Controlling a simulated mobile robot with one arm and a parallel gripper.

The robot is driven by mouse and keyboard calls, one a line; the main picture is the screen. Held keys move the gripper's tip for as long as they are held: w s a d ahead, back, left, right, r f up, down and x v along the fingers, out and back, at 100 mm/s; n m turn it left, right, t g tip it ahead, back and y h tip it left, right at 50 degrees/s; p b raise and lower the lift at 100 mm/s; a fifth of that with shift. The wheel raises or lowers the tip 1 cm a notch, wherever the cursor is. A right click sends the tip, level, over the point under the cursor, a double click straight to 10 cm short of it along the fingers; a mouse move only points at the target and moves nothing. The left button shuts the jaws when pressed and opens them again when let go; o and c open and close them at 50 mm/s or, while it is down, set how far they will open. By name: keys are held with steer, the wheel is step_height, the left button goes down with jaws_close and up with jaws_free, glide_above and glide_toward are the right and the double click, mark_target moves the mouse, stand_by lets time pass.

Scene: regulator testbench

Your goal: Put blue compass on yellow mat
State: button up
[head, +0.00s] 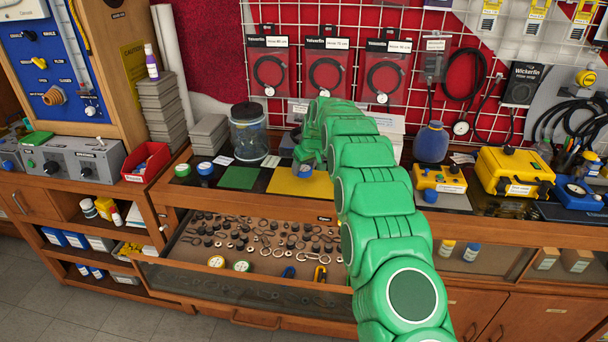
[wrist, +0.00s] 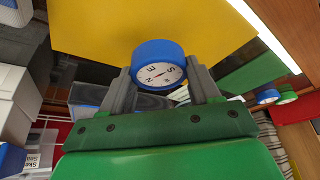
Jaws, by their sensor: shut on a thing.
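The blue compass (wrist: 158,65) has a round blue rim and a white lettered dial. In the wrist view it sits between the two grey fingers of my gripper (wrist: 161,72), which is shut on it. The yellow mat (wrist: 95,28) fills much of the wrist view behind the compass. In the head view the yellow mat (head: 288,186) lies on the bench, partly hidden by my green arm. My gripper (head: 306,168) is over the mat there, and the compass is mostly hidden. I cannot tell whether the compass touches the mat.
A green mat (head: 238,178) lies left of the yellow one. Other round dials, one blue-rimmed (head: 205,169), stand further left. A glass jar (head: 248,137) stands behind. An open drawer (head: 190,275) of small parts juts out in front. A yellow case (head: 515,172) is at right.

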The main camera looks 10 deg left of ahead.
mark_target(306, 169)
steer(key=shift+w+a+f, duration=0.1)
steer(key=shift+w+f, duration=0.1)
steer(key=shift+f, duration=1.5)
steer(key=shift+f, duration=0.1)
steer(key=o, duration=1.1)
steer(key=shift+c, duration=0.2)
